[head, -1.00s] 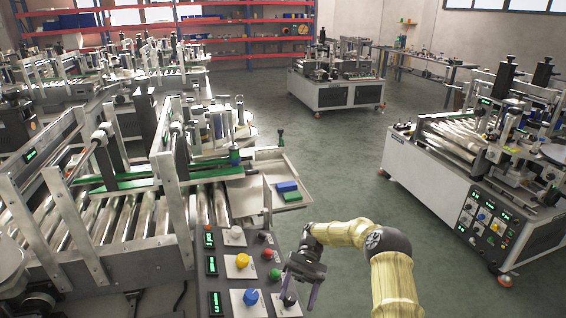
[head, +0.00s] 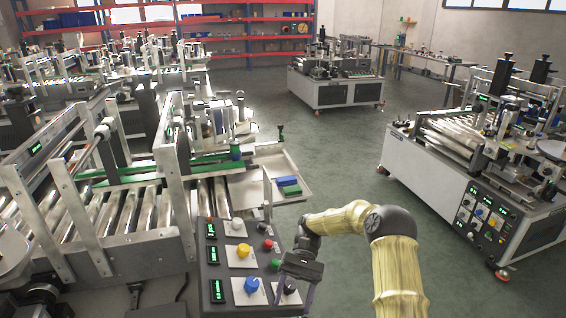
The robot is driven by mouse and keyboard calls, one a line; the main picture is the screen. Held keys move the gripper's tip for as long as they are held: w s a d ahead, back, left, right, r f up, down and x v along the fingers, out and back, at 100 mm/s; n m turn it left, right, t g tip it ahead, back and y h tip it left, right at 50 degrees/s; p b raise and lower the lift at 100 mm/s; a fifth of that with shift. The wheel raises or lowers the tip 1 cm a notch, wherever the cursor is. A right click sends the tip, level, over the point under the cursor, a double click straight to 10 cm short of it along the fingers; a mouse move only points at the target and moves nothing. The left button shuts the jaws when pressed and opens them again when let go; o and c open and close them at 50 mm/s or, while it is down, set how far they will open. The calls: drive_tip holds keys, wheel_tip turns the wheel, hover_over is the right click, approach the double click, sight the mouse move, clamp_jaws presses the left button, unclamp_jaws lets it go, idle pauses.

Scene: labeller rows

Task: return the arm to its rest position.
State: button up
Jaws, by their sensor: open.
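My gripper (head: 292,293) is at the lower middle of the head view, at the end of my gold and black arm. A dark knob (head: 287,286) on a pale plate shows between the fingers. I cannot tell whether the fingers touch the panel.
The panel carries a blue knob (head: 251,285), a yellow knob (head: 243,250) and small buttons. Behind it, a tray (head: 262,172) holds a blue block (head: 286,181) and a green block (head: 291,190). Another labeller (head: 424,175) stands right. Green floor (head: 340,150) between is clear.

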drive_tip(key=s+d+r+t+h+b, duration=0.2)
drive_tip(key=s+d+t+h+b, duration=0.2)
drive_tip(key=s+d+t, duration=0.7)
drive_tip(key=d+t+b, duration=0.1)
drive_tip(key=t, duration=0.4)
drive_tip(key=shift+s+d, duration=0.2)
drive_tip(key=shift+d, duration=0.1)
idle(3.2)
